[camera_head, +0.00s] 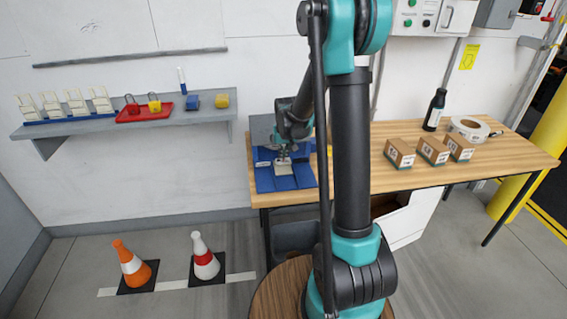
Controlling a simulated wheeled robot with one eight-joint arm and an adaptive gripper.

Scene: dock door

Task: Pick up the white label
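My gripper (283,157) points down over a blue tray (304,180) at the left end of the wooden table. A small pale piece (284,168) lies in the tray directly below my fingertips; it may be the white label, but it is partly hidden by my gripper. I cannot tell whether my fingers touch it or are closed on it.
On the table (400,181) stand several small cardboard boxes (400,153), a dark bottle (434,109) and a white roll (469,128). A wall shelf (80,127) holds a red tray (144,115) with padlocks. Two cones, orange (133,265) and red-white (204,257), stand on the floor.

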